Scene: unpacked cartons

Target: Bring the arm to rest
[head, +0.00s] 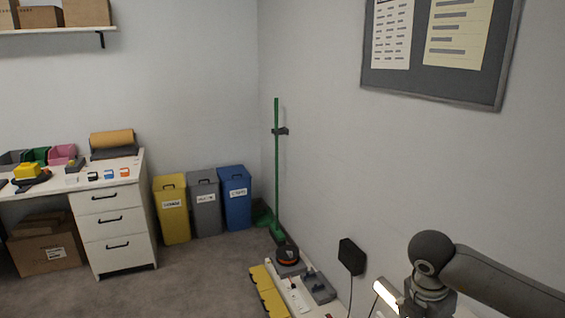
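One of my arms shows at the lower right of the head view. Its dark link comes in from the right edge to a rounded joint, and the part below it runs down out of the picture. The gripper of this arm is not visible. My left arm and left gripper are not in the picture.
A low white surface (305,295) with a dark round item (287,254) lies along the right wall, left of my arm. Yellow (172,225), grey (206,218) and blue bins (237,208) stand in the corner. A white desk (125,235) is at left. The carpet between is clear.

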